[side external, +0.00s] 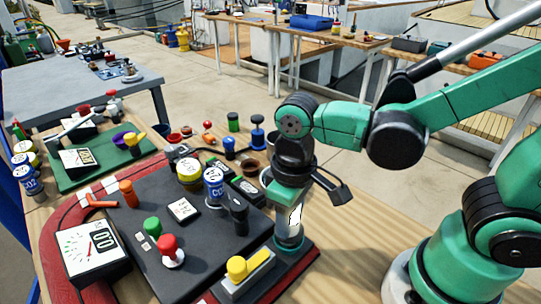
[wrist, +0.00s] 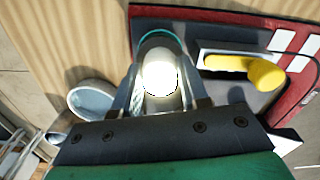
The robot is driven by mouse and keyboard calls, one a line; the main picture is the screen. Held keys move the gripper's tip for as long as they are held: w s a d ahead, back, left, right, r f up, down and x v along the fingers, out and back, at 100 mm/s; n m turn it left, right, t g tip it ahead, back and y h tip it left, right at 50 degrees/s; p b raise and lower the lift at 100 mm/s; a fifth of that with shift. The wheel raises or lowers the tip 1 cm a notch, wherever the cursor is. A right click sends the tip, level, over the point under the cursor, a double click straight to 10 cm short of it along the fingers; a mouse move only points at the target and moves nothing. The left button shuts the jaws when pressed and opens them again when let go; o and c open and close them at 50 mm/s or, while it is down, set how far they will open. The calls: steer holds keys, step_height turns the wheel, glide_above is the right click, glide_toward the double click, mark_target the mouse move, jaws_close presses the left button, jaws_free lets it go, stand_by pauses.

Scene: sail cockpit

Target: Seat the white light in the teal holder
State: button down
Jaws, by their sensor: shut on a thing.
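The white light (wrist: 160,76) glows between the fingers of my gripper (wrist: 160,100), which is shut on it. In the side view the light (side external: 296,214) shows as a bright white patch below my wrist, roughly upright. A curved teal rim of the holder (wrist: 158,33) shows just beyond the light in the wrist view. In the side view my gripper (side external: 290,222) is low over the front right corner of the dark panel, where the holder stands. The light and fingers hide most of the holder. I cannot tell whether the light's lower end is inside it.
A yellow-handled lever (side external: 248,266) on a grey block stands close to the left of my gripper; it also shows in the wrist view (wrist: 240,65). A pale cup (wrist: 92,98) stands nearby. Cans, knobs and a gauge box (side external: 92,250) crowd the left. Bare wood lies right.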

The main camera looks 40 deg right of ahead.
steer(key=shift+f, duration=0.6)
steer(key=c, duration=0.7)
jaws_free()
steer(key=shift+r, duration=5.45)
steer(key=w+d+f+m+t, duration=0.1)
steer(key=d+t, duration=0.1)
steer(key=w+d+f+m+t, duration=0.1)
steer(key=d+t, duration=0.1)
steer(key=d, duration=0.1)
steer(key=w+d+f+t, duration=0.1)
steer(key=w+d+t, duration=0.1)
steer(key=d+t, duration=0.1)
steer(key=shift+w+d+f+m, duration=0.1)
steer(key=shift+d+f+m, duration=0.15)
steer(key=shift+f+m, duration=0.15)
